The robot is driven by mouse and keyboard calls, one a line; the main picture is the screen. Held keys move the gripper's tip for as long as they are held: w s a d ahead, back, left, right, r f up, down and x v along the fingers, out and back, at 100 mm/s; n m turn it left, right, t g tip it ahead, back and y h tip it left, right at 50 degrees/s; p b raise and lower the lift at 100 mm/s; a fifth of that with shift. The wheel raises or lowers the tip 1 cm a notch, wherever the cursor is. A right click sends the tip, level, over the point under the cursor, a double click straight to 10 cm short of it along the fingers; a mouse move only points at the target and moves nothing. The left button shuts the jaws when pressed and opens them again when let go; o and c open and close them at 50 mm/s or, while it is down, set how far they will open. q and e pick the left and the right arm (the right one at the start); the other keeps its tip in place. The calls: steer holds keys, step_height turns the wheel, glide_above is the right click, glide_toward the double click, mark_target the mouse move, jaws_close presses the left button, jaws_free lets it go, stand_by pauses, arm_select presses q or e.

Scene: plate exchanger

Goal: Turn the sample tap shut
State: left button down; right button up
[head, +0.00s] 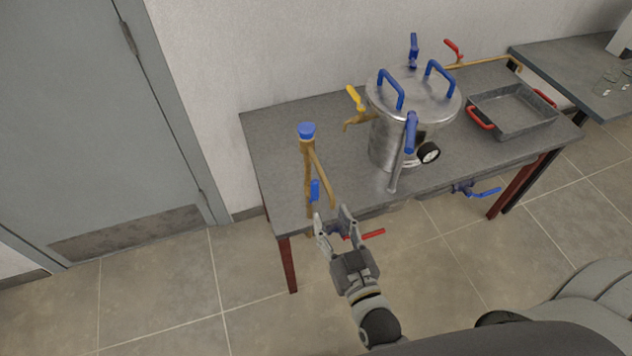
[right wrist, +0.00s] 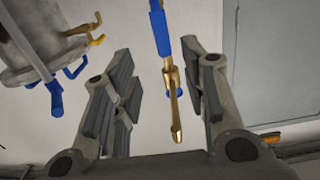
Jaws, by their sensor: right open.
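A brass standpipe (head: 308,165) with a blue cap (head: 307,130) and a slanting brass spout stands at the table's front left. A blue lever (head: 314,190) hangs low on it; I cannot tell for certain that this is the sample tap. My right gripper (head: 332,218) is open and empty, just below and in front of the blue lever. In the right wrist view, the blue lever (right wrist: 161,32) and brass pipe (right wrist: 173,100) show between the open fingers (right wrist: 165,95), apart from both. A brass tap with a yellow lever (head: 355,98) is on the steel vessel (head: 385,145). My left gripper is not in view.
A red lever (head: 373,234) shows close to the right of my right gripper. The vessel has blue handles and a gauge (head: 428,153). A grey tray (head: 515,110) sits to its right on the table (head: 265,140). The floor at left is clear.

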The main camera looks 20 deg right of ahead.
mark_target(316, 190)
steer(key=w, duration=0.3)
steer(key=w+p, duration=0.1)
steer(key=w, duration=0.2)
steer(key=w+p, duration=0.1)
steer(key=w, duration=0.2)
steer(key=shift+a, duration=0.3)
steer(key=shift+w, duration=0.65)
steer(key=shift+c, duration=0.9)
jaws_close()
